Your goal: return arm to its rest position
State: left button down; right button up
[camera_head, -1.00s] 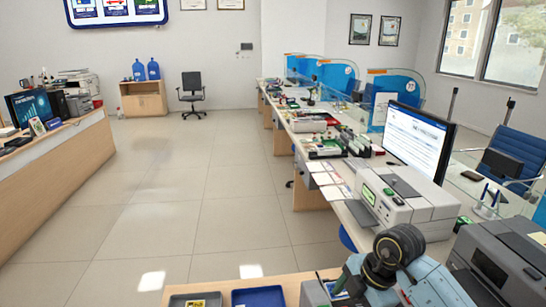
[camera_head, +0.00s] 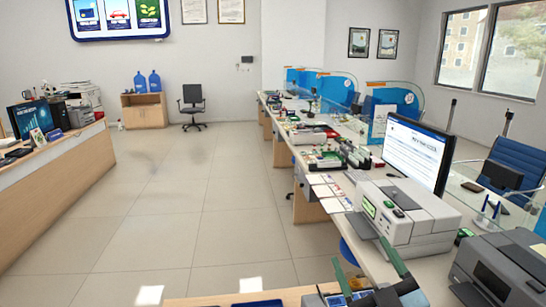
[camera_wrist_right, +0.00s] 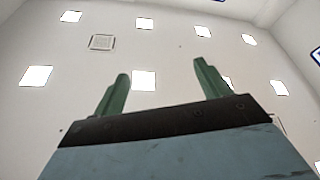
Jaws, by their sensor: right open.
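My right gripper (camera_head: 359,253) shows at the bottom of the head view, right of the middle. Its two green fingers stand up and apart, with nothing between them. In the right wrist view the open gripper (camera_wrist_right: 160,70) points up at the white ceiling (camera_wrist_right: 170,40), with its grey-blue body below. My left gripper and arm are not in view.
A white printer (camera_head: 408,222) and a monitor (camera_head: 416,152) stand on the counter beyond my right gripper. A dark grey printer (camera_head: 505,265) is to its right. A blue tray (camera_head: 257,303) shows at the bottom edge. The tiled floor (camera_head: 160,215) is clear.

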jog(key=s+d+f+m+g+h, duration=0.3)
jog(key=d+f+m+g+h, duration=0.1)
jog(key=f, duration=0.3)
jog(key=s+d+f+m+g+h, duration=0.3)
jog(key=d+f+m+g+h, duration=0.1)
jog(key=d+f+h, duration=0.15)
jog(key=s+a+f+n+g+y, duration=0.1)
jog(key=s+a+f+g+y, duration=0.1)
jog(key=s+f+g, duration=0.55)
jog(key=s+a+f+n+g+y, duration=0.1)
jog(key=s+a+f+g+y, duration=0.3)
jog(key=s, duration=0.7)
notch_tip(320, 180, down, 28)
jog(key=s+d+h+b, duration=0.2)
jog(key=b, duration=0.1)
jog(key=s+d+f+b, duration=0.2)
jog(key=s+d+f, duration=0.1)
jog(key=s+f, duration=1.3)
jog(key=shift+d+f+n+g+b, duration=0.15)
jog(key=shift+f+n+g+b, duration=0.25)
jog(key=shift+f, duration=0.4)
